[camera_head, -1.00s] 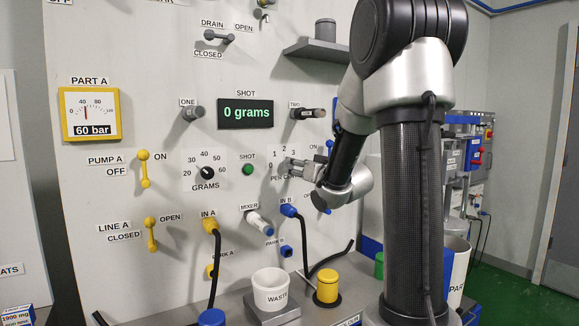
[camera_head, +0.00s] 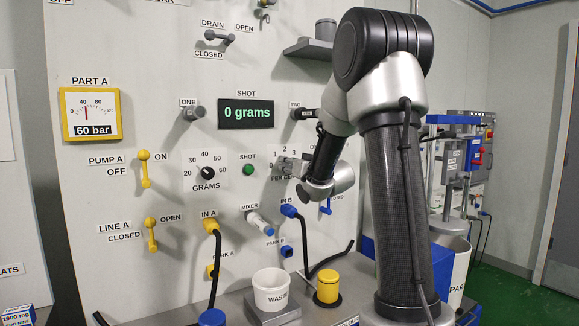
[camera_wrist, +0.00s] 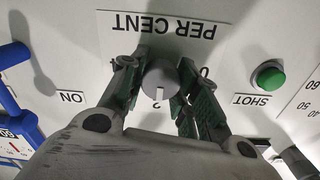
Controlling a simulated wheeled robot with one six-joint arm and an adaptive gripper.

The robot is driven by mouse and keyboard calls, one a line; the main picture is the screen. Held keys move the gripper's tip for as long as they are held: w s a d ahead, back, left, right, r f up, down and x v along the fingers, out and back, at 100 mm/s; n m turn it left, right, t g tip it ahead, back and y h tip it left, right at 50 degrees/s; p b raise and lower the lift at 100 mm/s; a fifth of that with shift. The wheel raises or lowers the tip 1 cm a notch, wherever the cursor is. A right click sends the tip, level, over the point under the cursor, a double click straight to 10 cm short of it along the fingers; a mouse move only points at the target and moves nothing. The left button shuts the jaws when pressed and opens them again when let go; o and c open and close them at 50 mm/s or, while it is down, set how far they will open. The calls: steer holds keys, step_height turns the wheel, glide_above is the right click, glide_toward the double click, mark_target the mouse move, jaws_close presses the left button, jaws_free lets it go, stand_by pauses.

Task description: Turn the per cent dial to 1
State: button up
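The per cent dial (camera_wrist: 162,78) is a grey round knob on a white plate marked PER CENT (camera_wrist: 157,25), seen upside down in the wrist view. Its white pointer line points down in the picture, at the 2. The 0 and the 4 also show on the plate. My gripper (camera_wrist: 160,80) has one finger on each side of the knob. A gap shows at the left finger; the right finger is very close to the knob, and I cannot tell if it touches.
The green SHOT button (camera_wrist: 268,75) is beside the plate, and a blue handle (camera_wrist: 15,85) is on the other side. The GRAMS dial (camera_head: 207,172) is left of SHOT. The display (camera_head: 246,114) above reads 0 grams. Hoses and a waste cup (camera_head: 270,290) are below.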

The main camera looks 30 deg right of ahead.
steer(key=shift+r, duration=0.1)
steer(key=n, duration=0.4)
steer(key=shift+n, duration=0.3)
steer(key=shift+a+n, duration=0.1)
steer(key=shift+n, duration=1.9)
steer(key=o, duration=1)
steer(key=shift+c, duration=0.2)
steer(key=shift+o, duration=0.6)
steer(key=shift+s, duration=0.3)
steer(key=s, duration=1.1)
steer(key=shift+s+d, duration=0.2)
steer(key=shift+d, duration=0.05)
